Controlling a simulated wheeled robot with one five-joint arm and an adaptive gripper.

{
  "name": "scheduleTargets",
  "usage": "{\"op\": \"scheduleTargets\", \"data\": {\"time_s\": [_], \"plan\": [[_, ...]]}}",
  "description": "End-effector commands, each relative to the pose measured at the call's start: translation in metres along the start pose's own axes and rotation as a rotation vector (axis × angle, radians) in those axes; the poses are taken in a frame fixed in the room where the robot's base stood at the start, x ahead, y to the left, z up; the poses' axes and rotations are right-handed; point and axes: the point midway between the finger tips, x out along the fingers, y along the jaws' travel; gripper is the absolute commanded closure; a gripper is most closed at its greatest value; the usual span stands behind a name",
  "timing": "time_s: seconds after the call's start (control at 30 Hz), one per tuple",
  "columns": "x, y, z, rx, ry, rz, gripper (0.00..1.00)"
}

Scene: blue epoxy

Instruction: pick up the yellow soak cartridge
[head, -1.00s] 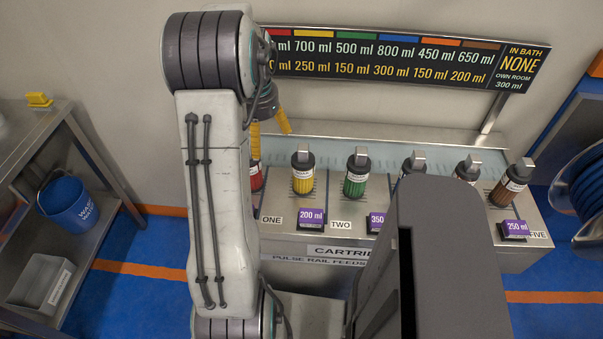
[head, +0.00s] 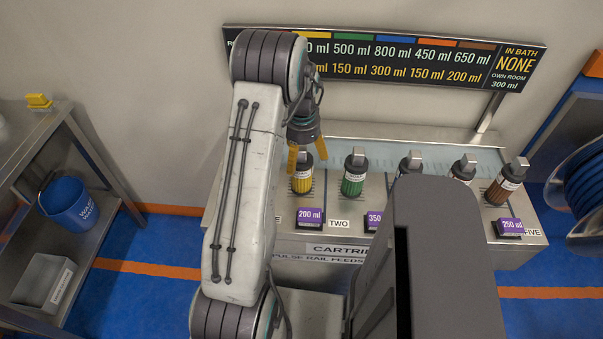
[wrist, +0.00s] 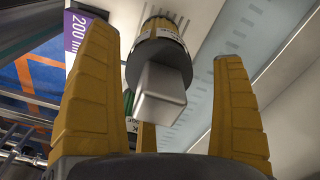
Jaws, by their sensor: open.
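The yellow soak cartridge (head: 303,178) stands in the rail, leaning slightly, with a dark cap and a yellow body. My gripper (head: 306,157) is at it in the head view, its yellow fingers open and partly covering its cap. In the wrist view the cartridge (wrist: 160,50) shows its dark top and pale square knob (wrist: 160,95) between the spread fingers of my gripper (wrist: 160,105). The fingers do not appear to touch it.
The green cartridge (head: 354,175) stands close to the right, with blue, orange and brown ones (head: 505,184) beyond. A purple 200 ml tag (head: 310,217) sits in front. The sign board (head: 400,62) rises behind.

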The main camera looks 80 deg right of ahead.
Motion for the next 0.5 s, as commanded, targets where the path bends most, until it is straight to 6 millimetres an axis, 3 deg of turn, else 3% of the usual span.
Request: {"op": "scheduleTargets", "data": {"time_s": [0.2,0.5], "plan": [[0.015,0.001,0.0,0.0,-0.001,0.001,0.12],[0.016,0.0,0.0,0.0,0.0,0.0,0.13]]}}
